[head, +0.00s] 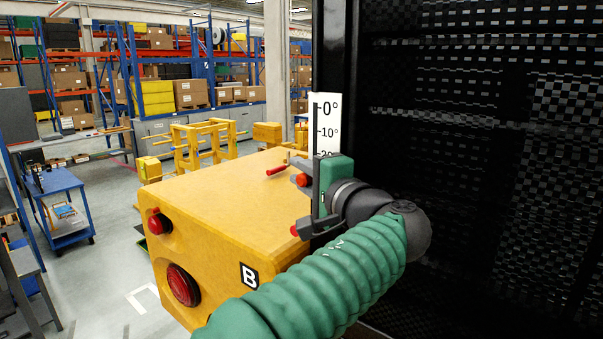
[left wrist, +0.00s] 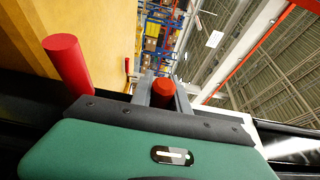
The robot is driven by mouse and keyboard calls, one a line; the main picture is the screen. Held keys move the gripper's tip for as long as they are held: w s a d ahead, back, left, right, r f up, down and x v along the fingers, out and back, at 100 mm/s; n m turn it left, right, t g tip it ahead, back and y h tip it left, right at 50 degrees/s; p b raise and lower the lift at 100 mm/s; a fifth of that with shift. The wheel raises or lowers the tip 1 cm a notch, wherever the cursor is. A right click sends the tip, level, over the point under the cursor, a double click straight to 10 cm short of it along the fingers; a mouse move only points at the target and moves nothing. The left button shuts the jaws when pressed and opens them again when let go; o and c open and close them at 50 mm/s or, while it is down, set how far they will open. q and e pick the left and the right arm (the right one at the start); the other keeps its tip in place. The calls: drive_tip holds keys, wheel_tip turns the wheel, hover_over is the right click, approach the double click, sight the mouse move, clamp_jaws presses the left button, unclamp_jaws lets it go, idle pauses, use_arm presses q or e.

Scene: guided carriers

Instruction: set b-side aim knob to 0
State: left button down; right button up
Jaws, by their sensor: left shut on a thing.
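My left gripper (head: 301,176) is shut on a red knob (head: 302,180) at the carrier's far right edge. In the left wrist view the red knob (left wrist: 163,92) sits between the two grey fingers. My right gripper is not in view.
A second red peg (head: 294,230) is just below the gripper; it also shows large in the left wrist view (left wrist: 68,65). A red lever (head: 276,170) lies on the carrier's top. A black mesh panel (head: 470,150) closes off the right side.

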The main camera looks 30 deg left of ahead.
use_arm(q)
wheel_tip(320, 180, up, 12)
drive_tip(key=shift+r, duration=0.25)
idle(0.3)
drive_tip(key=shift+s, duration=0.1)
drive_tip(key=c, duration=1.3)
unclamp_jaws()
drive_tip(key=shift+o, duration=0.2)
drive_tip(key=shift+s, duration=0.15)
drive_tip(key=shift+a, duration=0.1)
drive_tip(key=shift+f, duration=0.1)
